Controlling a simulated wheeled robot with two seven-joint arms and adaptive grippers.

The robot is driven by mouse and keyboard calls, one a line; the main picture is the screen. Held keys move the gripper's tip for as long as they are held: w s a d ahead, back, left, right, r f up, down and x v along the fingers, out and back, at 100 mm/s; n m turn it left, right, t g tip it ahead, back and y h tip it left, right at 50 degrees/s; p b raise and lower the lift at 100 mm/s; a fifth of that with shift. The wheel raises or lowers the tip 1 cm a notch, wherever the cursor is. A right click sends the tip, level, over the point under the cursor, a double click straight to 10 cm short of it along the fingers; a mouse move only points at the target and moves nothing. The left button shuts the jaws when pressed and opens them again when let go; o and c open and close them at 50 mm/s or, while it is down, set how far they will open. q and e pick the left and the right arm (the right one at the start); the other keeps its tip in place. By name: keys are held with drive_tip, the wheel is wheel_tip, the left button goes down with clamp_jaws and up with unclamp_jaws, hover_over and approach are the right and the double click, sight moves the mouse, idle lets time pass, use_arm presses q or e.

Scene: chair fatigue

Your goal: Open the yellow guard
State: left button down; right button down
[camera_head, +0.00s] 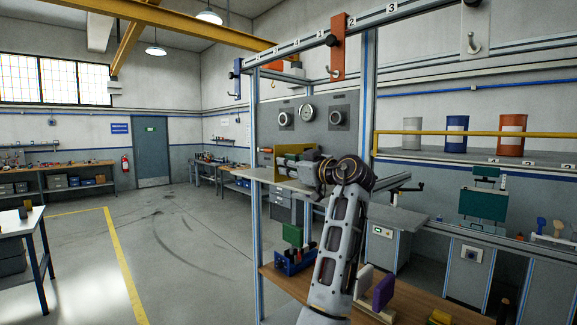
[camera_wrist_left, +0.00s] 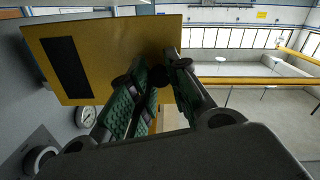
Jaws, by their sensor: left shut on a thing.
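The yellow guard (camera_wrist_left: 120,45), a flat yellow plate with a black rectangle on it, fills the upper left of the left wrist view. In the head view it shows small and darker (camera_head: 292,148), above the grey shelf at mid-frame. My left gripper (camera_wrist_left: 158,72) has green-padded fingers on either side of the plate's lower right edge and is shut on it. In the head view my left gripper (camera_head: 284,161) points left at the guard, and my wrist hides part of that area. My right gripper is not in view.
Gauges (camera_head: 307,113) sit on the grey panel behind the guard. An orange hook block (camera_head: 338,48) hangs from the rail above. A blue-grey frame post (camera_head: 257,200) stands left of my arm. Below is a wooden bench (camera_head: 285,282) with parts. Open floor (camera_head: 180,245) lies to the left.

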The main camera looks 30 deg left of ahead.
use_arm(q)
drive_tip(key=shift+d+r, duration=0.15)
drive_tip(key=c, duration=1.3)
unclamp_jaws()
drive_tip(key=v, duration=1.2)
